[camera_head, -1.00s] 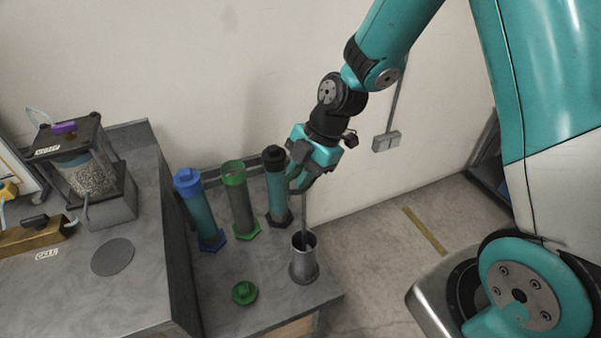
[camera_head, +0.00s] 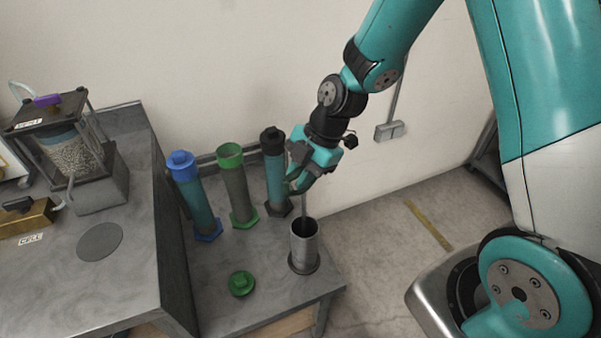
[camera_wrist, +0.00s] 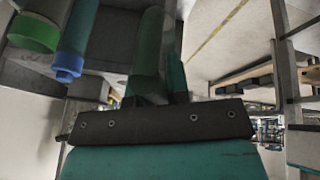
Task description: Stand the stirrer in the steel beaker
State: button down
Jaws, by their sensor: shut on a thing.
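My gripper (camera_head: 299,187) is shut on the stirrer (camera_head: 304,206), a thin grey rod that hangs nearly upright below the fingers. The steel beaker (camera_head: 304,250) stands upright at the right front of the lower bench, directly under my gripper. The stirrer's lower end reaches the beaker's mouth in the head view. I cannot tell how deep it goes, as the inside is dark. In the wrist view the dark palm and teal fingers (camera_wrist: 165,65) fill the middle, and I cannot make out the stirrer or beaker clearly.
Blue (camera_head: 194,195), green (camera_head: 238,185) and black-topped (camera_head: 275,172) cylinders stand left of and behind the beaker. A green cap (camera_head: 241,284) lies on the bench front. A higher bench with a caged device (camera_head: 70,150) is at left. The wall is close behind.

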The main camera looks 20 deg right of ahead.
jog(key=shift+f+b, duration=0.3)
jog(key=shift+f, duration=0.45)
jog(key=shift+f+b, duration=1.05)
jog(key=shift+b, duration=0.05)
jog(key=c, duration=1)
grip_release()
jog(key=v, duration=1.7)
jog(key=shift+r, duration=0.25)
